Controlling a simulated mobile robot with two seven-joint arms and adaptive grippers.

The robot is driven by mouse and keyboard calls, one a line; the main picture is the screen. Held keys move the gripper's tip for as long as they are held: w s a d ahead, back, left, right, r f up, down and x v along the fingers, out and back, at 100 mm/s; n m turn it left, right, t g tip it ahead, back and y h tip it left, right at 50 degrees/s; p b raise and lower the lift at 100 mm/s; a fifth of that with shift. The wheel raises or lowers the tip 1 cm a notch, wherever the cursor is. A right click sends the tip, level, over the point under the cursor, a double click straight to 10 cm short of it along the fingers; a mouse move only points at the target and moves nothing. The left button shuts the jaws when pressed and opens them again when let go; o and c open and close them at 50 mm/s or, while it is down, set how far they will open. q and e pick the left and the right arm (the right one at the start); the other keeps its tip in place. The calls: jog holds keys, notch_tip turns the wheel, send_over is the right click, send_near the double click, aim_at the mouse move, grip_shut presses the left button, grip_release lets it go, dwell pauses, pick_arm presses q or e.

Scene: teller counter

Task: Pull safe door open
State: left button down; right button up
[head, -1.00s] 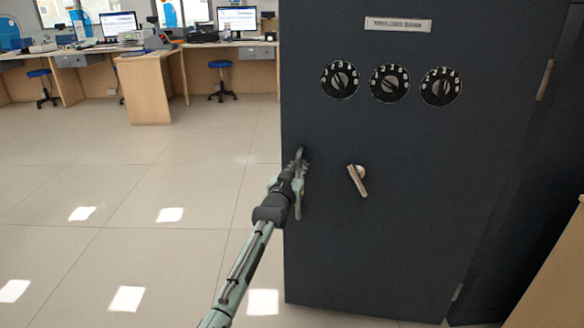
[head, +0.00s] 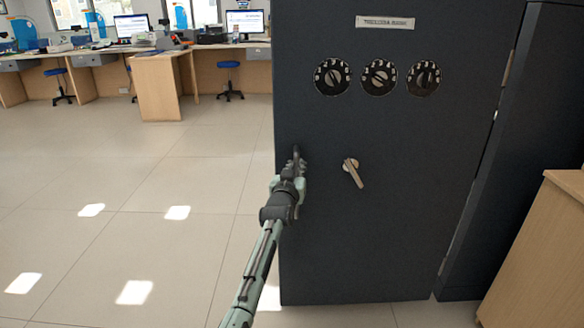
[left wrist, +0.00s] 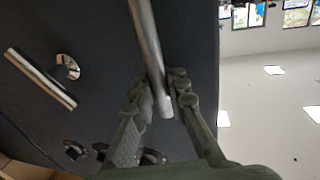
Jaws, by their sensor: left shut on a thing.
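The dark blue-grey safe door (head: 400,235) fills the middle of the head view, with three black dials (head: 378,77) and a tilted metal lever (head: 353,173). It stands at an angle to the dark safe body (head: 545,110) on its right, along the hinged edge. My left gripper (head: 297,165) is shut on the metal bar handle near the door's left edge. In the left wrist view, the fingers (left wrist: 166,100) close around the bar handle (left wrist: 146,45), and the lever (left wrist: 40,78) shows to the left. The inside of the safe is hidden. My right gripper is out of view.
A light wooden cabinet (head: 540,255) stands at the lower right, close to the safe. Wooden desks (head: 160,85) with monitors and blue stools (head: 229,80) are at the back left. The tiled floor (head: 120,180) left of the door is clear.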

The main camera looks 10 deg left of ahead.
pick_arm(q)
jog(key=shift+s+a, duration=0.2)
jog(key=shift+s, duration=0.05)
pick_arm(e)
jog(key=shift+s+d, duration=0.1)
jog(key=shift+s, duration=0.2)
pick_arm(q)
jog(key=c, duration=1.6)
grip_release()
jog(key=shift+a, duration=0.1)
jog(key=shift+o, duration=0.6)
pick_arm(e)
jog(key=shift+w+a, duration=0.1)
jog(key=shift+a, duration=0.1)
pick_arm(q)
jog(key=shift+d, duration=0.2)
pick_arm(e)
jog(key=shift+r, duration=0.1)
pick_arm(q)
send_near(300, 127)
jog(key=w, duration=0.4)
jog(key=shift+w+d, duration=0.1)
jog(key=shift+w, duration=0.3)
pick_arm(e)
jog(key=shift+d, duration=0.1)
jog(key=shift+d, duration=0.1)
